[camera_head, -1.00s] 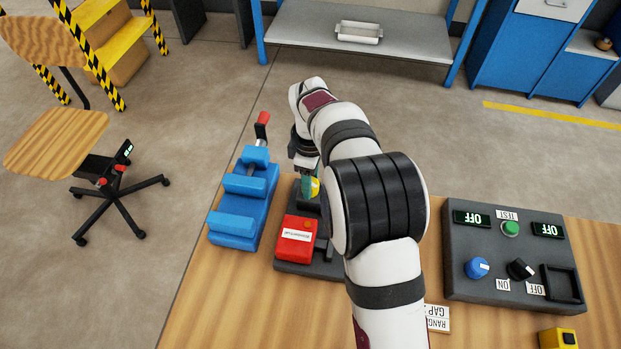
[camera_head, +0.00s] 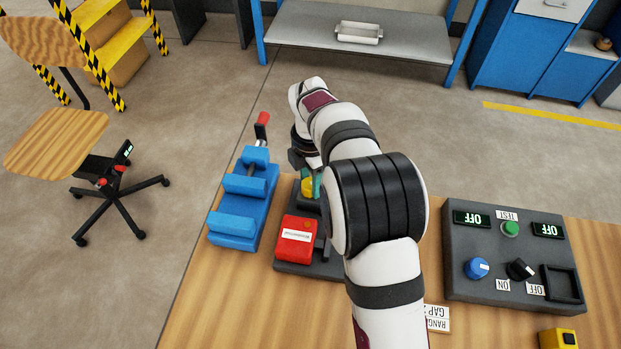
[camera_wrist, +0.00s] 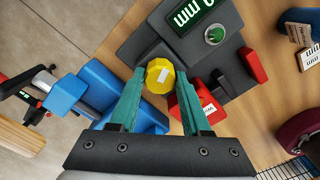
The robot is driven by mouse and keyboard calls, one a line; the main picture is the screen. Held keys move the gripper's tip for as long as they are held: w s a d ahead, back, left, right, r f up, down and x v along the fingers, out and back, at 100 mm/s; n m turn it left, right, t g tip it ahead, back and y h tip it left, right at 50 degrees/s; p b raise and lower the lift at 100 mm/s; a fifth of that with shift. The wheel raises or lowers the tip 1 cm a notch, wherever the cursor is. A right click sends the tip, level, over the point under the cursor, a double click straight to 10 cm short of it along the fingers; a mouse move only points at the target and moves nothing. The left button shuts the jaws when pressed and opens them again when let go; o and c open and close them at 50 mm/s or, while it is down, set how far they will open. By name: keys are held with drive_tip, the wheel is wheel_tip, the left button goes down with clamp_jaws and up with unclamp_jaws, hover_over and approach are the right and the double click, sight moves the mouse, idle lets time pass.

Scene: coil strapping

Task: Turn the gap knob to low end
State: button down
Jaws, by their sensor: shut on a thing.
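The yellow faceted knob (camera_wrist: 160,75) with a pale mark on its top sits on the dark grey device (camera_wrist: 140,45). I take it for the gap knob. In the head view the knob (camera_head: 308,187) shows partly beside my wrist. My gripper (camera_wrist: 160,82) has its two teal fingers on either side of the knob, shut on it; one teal finger also shows in the head view (camera_head: 317,185). The device has a lit green display (camera_wrist: 195,14), partly cut off, and a green button (camera_wrist: 215,35). My arm hides part of the device in the head view.
A red block (camera_head: 296,237) with a white label stands on the device. A blue vise (camera_head: 240,205) with a red-tipped handle is close on the left. A grey control panel (camera_head: 515,255) is at the right. A "RANGE GAP" card (camera_head: 437,318) lies partly behind my arm.

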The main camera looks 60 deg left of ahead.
sight(310, 183)
drive_tip(key=shift+n, duration=0.5)
idle(0.3)
drive_tip(key=shift+c, duration=1.8)
unclamp_jaws()
wheel_tip(310, 183, up, 16)
drive_tip(key=shift+f, duration=0.1)
